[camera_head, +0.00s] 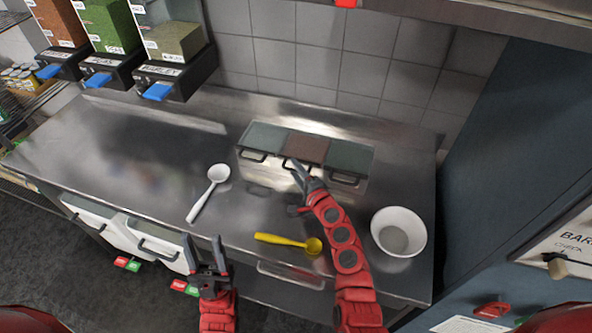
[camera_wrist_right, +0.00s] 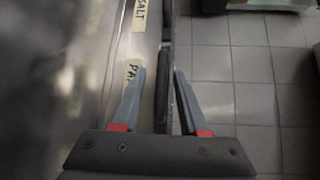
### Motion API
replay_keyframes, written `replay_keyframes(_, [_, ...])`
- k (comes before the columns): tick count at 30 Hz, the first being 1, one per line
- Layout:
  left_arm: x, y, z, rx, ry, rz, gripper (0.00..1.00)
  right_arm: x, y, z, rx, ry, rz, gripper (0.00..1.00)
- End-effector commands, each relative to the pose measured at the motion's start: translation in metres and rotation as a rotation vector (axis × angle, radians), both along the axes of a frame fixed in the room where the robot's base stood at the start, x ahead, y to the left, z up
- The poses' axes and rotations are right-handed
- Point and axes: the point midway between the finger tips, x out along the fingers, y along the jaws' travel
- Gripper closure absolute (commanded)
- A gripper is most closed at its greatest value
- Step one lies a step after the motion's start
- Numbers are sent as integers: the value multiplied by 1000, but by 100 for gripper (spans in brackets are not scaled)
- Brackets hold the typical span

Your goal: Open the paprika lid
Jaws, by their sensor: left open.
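The spice box stands at the back of the steel counter in the head view, with three lidded compartments side by side. The paprika lid (camera_head: 304,148) is the reddish-brown middle one and looks closed. A label starting "PA" (camera_wrist_right: 132,78) shows in the right wrist view. My right gripper (camera_head: 299,172) is at the front of the middle compartment. In the wrist view its fingers (camera_wrist_right: 160,72) are apart, with a dark handle bar (camera_wrist_right: 162,100) between them; I cannot tell whether they touch it. My left gripper (camera_head: 204,240) is open and empty at the counter's front edge.
A white spoon (camera_head: 210,191) lies left of the box. A yellow spoon (camera_head: 284,241) lies near the front edge, left of my right arm. A white bowl (camera_head: 398,226) stands on the right. Dispensers (camera_head: 172,78) stand at the back left. The counter's left side is clear.

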Motion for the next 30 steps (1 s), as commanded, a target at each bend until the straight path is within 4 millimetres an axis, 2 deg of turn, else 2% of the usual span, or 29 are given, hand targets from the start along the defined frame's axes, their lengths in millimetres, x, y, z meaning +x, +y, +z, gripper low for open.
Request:
replay_keyframes(1, [0, 0, 0, 0, 0, 0, 50, 0, 0, 0, 0, 0, 0, 66])
replay_keyframes(7, [0, 0, 0, 0, 0, 0, 50, 0, 0, 0, 0, 0, 0, 100])
replay_keyframes(30, [0, 0, 0, 0, 0, 0, 50, 0, 0, 0, 0, 0, 1, 100])
